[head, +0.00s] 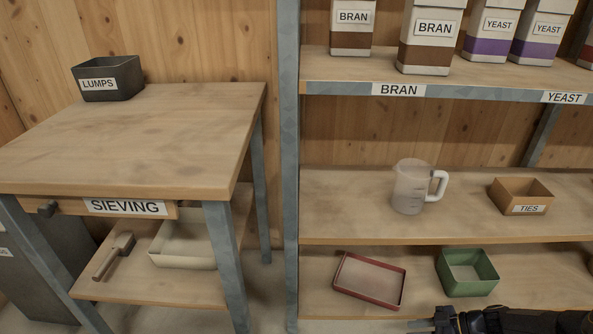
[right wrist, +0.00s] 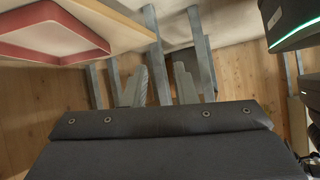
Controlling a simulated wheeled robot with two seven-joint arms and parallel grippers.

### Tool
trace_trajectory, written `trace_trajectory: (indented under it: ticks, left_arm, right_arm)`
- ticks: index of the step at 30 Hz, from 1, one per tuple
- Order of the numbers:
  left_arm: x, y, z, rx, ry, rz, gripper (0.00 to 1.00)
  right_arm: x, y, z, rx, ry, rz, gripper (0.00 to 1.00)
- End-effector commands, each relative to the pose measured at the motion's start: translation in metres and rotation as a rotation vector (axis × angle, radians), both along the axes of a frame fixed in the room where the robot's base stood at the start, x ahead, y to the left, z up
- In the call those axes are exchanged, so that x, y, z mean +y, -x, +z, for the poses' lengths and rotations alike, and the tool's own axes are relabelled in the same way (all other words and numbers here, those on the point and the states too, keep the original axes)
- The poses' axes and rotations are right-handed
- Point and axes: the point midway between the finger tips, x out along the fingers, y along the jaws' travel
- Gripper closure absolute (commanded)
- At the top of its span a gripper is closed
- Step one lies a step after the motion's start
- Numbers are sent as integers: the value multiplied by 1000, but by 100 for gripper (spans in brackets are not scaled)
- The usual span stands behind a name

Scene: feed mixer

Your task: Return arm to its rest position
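My right gripper (head: 430,322) pokes in at the bottom right of the head view, in front of the lower shelf and below the green box. Most of its arm is cut off by the frame edge. In the right wrist view the two grey fingers of the right gripper (right wrist: 160,88) stand apart with nothing between them. My left gripper is in neither view.
A red tray (head: 369,280) and a green box (head: 467,272) sit on the lower shelf near my right gripper. A clear jug (head: 411,187) and a TIES box (head: 522,196) stand above. The sieving table (head: 130,140) holds a LUMPS bin (head: 108,78).

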Motion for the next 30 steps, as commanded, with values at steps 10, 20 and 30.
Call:
trace_trajectory:
  ticks: [10, 20, 30]
  left_arm:
    - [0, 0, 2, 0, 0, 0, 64]
    - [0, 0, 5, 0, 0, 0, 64]
    - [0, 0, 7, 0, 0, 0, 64]
  right_arm:
    - [23, 0, 108, 228, 138, -36, 75]
    - [79, 60, 257, 465, 323, -383, 75]
    - [121, 149, 319, 537, 221, -820, 75]
